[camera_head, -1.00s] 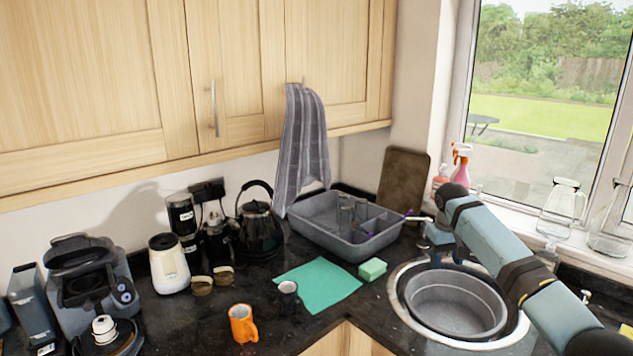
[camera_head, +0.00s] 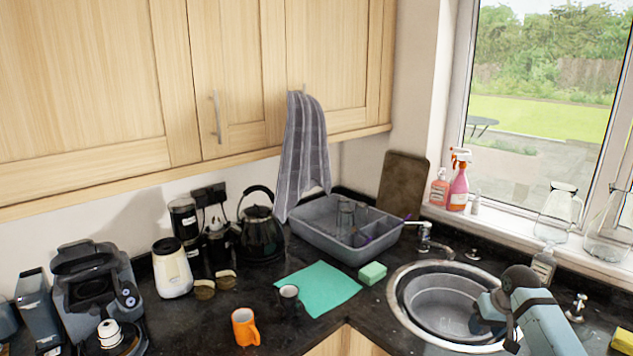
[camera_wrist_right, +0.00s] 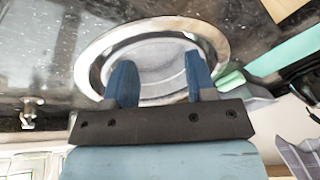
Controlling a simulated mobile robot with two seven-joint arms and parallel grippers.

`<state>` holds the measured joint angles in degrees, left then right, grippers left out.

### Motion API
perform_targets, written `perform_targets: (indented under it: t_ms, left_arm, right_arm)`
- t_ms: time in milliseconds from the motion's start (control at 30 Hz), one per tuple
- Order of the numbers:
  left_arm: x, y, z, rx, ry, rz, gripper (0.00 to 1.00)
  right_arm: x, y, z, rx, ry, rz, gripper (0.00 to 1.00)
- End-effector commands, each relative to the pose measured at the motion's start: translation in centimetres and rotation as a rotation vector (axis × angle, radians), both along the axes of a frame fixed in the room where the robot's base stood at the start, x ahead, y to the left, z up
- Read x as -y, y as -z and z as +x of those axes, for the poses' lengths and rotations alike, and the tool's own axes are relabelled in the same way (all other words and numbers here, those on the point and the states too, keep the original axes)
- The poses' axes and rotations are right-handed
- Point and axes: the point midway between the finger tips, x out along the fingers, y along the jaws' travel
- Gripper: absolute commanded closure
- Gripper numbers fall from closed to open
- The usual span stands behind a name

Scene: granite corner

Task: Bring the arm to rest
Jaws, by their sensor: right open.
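My right gripper (camera_head: 484,322) is over the right side of the round sink (camera_head: 394,290), its arm coming in from the lower right. In the right wrist view the two blue fingers of my right gripper (camera_wrist_right: 161,80) stand apart with nothing between them, and the sink (camera_wrist_right: 150,40) shows beyond them. A grey basin (camera_head: 440,285) sits inside the sink. My left gripper is not in view.
A grey dish rack (camera_head: 335,240) with glasses stands left of the tap (camera_head: 428,240). Bottles (camera_head: 458,187) and glass carafes (camera_head: 556,213) line the sill.

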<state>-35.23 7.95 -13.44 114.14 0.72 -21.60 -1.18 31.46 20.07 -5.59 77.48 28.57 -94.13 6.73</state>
Motion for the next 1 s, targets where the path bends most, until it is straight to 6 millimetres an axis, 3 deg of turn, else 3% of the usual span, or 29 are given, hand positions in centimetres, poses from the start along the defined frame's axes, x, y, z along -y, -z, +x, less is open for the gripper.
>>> perform_targets:
  t_ms: [167, 400, 600, 767, 1000]
  left_arm:
    - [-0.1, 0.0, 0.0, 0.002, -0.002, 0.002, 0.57]
    - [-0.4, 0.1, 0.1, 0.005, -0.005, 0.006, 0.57]
    - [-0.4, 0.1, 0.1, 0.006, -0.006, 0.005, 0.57]
    - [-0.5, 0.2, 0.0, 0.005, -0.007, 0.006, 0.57]
    - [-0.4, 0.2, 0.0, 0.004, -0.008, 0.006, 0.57]
  right_arm:
    - [1.6, -1.3, 4.1, 0.267, 0.025, -0.097, 0.49]
    - [3.9, -6.5, 9.6, 0.735, 0.009, -0.294, 0.49]
    - [4.3, -11.4, 11.8, 1.057, -0.047, -0.441, 0.49]
    - [3.9, -14.9, 12.4, 1.271, -0.106, -0.540, 0.49]
    - [-0.5, -6.5, 7.5, 1.204, -0.168, -0.480, 0.49]
